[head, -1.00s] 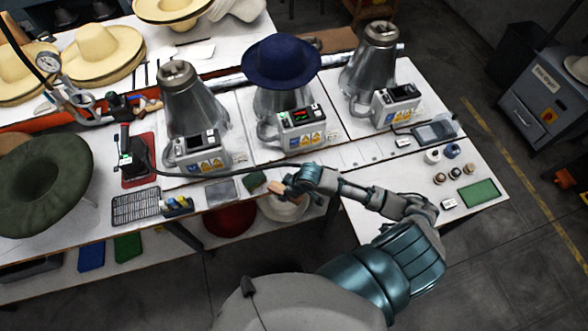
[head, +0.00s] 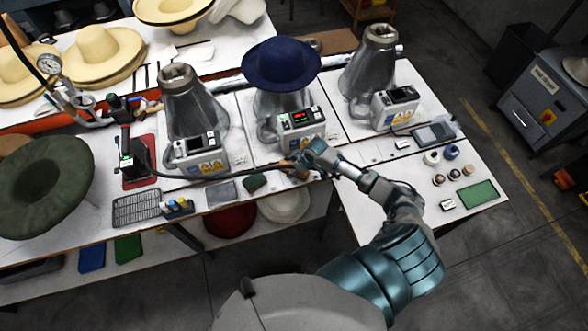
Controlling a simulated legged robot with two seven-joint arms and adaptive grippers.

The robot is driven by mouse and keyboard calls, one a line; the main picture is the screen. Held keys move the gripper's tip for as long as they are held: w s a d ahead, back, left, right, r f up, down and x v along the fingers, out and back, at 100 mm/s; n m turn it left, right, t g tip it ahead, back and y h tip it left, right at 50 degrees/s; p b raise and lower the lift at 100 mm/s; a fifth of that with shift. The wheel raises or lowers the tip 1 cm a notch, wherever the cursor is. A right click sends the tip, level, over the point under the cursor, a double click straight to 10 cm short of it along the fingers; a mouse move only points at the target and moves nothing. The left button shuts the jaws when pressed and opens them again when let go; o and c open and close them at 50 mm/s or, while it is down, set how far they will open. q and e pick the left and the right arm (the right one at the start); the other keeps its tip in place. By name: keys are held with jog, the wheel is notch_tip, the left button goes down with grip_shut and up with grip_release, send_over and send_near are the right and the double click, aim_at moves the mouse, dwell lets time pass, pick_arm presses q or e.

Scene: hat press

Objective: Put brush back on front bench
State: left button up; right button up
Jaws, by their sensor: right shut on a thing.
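My right gripper (head: 297,167) is over the front bench (head: 345,168), just in front of the middle machine. It is shut on the brush, a small brown thing mostly hidden by the fingers. I cannot tell whether the brush touches the bench top. My left gripper is not in view.
The middle press (head: 283,108) carries a navy hat (head: 281,63). A black cable (head: 215,178) runs along the bench. A green mat (head: 478,194) and several small spools are at right.

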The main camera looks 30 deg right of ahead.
jog(key=o, duration=1)
jog(key=v, duration=1.2)
jog(key=shift+a, duration=0.2)
